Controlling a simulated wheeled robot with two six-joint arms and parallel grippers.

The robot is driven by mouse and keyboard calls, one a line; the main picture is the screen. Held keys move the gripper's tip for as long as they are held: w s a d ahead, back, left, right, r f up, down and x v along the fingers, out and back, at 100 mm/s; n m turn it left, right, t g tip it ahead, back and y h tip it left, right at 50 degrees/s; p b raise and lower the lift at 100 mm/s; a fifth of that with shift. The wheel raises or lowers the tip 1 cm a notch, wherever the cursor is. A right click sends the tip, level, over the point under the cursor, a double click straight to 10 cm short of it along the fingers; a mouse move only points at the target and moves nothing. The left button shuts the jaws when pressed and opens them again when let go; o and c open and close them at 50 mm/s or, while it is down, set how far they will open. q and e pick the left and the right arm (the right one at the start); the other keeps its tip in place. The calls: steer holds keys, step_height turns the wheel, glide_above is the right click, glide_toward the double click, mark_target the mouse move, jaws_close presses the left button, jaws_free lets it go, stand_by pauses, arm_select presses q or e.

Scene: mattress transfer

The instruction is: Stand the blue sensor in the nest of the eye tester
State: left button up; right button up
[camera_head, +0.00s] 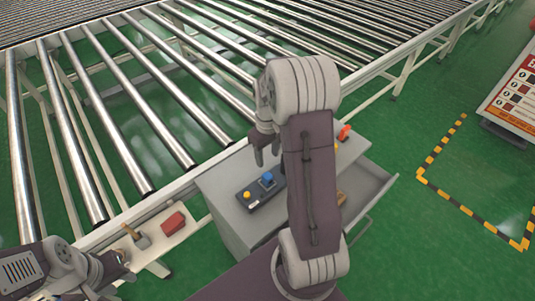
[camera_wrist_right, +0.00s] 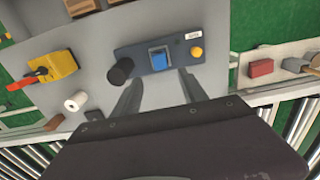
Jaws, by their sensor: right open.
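The eye tester (camera_head: 256,196) is a dark flat box on the grey cabinet top; it also shows in the right wrist view (camera_wrist_right: 138,54). The blue sensor (camera_head: 267,179) is a small blue block on the tester, seen in the right wrist view (camera_wrist_right: 159,60) within a dark square surround that looks like the nest. My right gripper (camera_head: 265,152) is open and empty above the tester. In the right wrist view its fingers (camera_wrist_right: 159,78) point toward the sensor, one to each side, apart from it. My left gripper (camera_head: 120,268) is at the lower left, its fingers unclear.
A yellow knob (camera_wrist_right: 196,52) sits on the tester. A black cylinder (camera_wrist_right: 121,71), a white roll (camera_wrist_right: 75,102) and a yellow-orange tool (camera_wrist_right: 55,67) stand nearby. A red block (camera_head: 173,222) lies on the side ledge. The roller conveyor (camera_head: 130,110) runs behind the cabinet; a drawer (camera_head: 372,190) stands open.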

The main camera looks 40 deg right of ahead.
steer(key=s+a+m+t, duration=0.1)
steer(key=s+a, duration=0.9)
steer(key=a, duration=0.5)
steer(key=shift+f, duration=0.3)
